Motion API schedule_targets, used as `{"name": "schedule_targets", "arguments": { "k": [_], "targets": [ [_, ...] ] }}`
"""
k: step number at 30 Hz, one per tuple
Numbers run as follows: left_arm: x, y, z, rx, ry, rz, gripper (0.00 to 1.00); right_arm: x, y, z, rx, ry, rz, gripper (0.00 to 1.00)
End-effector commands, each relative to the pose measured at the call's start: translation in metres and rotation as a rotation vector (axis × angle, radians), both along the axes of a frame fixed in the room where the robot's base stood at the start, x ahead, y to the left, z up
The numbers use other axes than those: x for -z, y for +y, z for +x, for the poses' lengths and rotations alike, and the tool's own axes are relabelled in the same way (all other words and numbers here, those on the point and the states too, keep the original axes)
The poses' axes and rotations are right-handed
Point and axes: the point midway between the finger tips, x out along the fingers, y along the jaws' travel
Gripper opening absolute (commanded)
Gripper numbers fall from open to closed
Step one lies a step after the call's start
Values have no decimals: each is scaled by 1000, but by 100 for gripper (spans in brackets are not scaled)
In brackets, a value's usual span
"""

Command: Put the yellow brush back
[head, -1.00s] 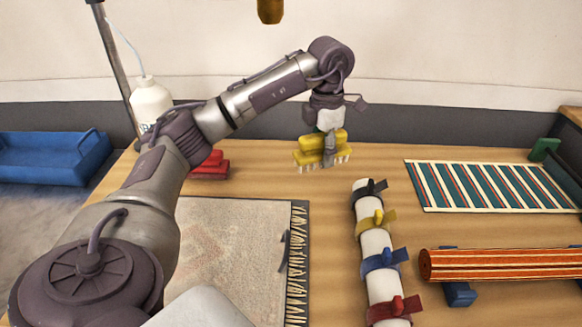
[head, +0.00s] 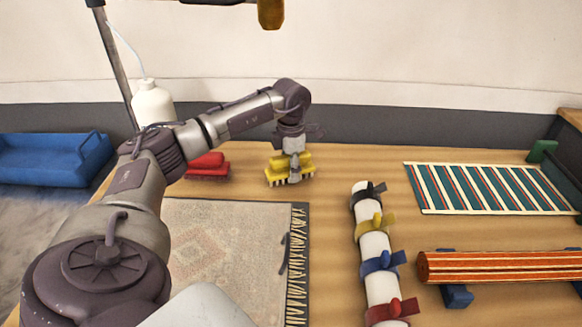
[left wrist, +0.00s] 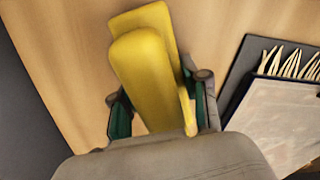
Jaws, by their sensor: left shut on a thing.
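The yellow brush (head: 276,174) is near the back of the wooden table, bristles down, at or just above the tabletop; I cannot tell if it touches. My left gripper (head: 293,166) is shut on it from above. In the left wrist view the yellow brush (left wrist: 148,75) lies between the two fingers of my left gripper (left wrist: 160,108). A red brush (head: 208,166) stands to the left of it, partly hidden by my left arm. My right gripper is not in view.
A fringed beige rug (head: 220,235) lies in front. A white roll with coloured straps (head: 374,245) is to the right, with a striped rug (head: 490,187) and an orange rolled rug (head: 500,267) beyond. A white bottle (head: 152,104) and a blue bin (head: 50,160) are at left.

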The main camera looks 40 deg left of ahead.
Motion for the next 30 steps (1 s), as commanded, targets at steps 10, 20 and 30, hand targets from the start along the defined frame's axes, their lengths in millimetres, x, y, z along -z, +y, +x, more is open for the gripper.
{"name": "schedule_targets", "arguments": {
  "k": [10, 20, 30],
  "targets": [
    [3, 0, 0, 0, 0, 0, 57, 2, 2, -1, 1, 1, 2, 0],
    [2, 0, 0, 0, 0, 0, 70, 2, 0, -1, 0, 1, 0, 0],
    [-35, 1, 2, 0, -6, 0, 70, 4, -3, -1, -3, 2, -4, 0]
  ]
}}
